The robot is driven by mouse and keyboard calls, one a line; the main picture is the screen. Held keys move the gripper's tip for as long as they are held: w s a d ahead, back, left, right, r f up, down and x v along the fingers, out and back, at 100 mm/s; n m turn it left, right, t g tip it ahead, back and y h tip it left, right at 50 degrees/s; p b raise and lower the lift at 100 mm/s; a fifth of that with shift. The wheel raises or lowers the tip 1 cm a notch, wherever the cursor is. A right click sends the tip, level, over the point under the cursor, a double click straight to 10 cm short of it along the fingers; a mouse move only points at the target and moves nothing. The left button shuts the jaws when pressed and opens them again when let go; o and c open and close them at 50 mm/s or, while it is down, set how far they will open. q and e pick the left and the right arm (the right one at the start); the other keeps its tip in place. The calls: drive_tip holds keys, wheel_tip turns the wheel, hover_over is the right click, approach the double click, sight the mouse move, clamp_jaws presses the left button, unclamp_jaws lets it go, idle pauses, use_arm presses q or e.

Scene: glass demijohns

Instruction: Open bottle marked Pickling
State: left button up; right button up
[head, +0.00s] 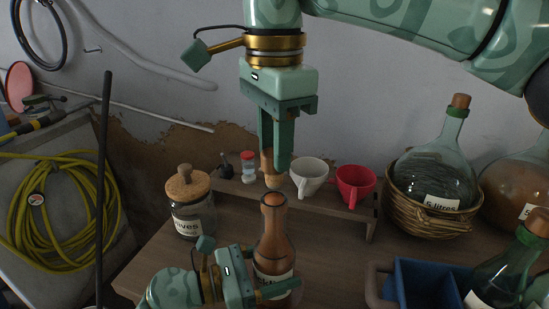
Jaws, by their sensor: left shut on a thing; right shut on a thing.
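A brown glass bottle (273,235) stands upright on the wooden table, with a pale label partly covered; only the end of its word shows. My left gripper (275,287) is low at the front and shut on the bottle's body, one finger crossing the front. My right gripper (273,160) points down from above and is shut on a cork (272,180). The cork is just above the bottle's mouth and looks apart from it by a small gap. The mouth's rim shows below the cork.
A cork-lidded jar (188,205) stands left. Right are a demijohn in a basket (430,215), a blue crate (425,282) and more bottles.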

use_arm(q)
drive_tip(key=o, duration=1.5)
drive_tip(key=shift+c, duration=0.2)
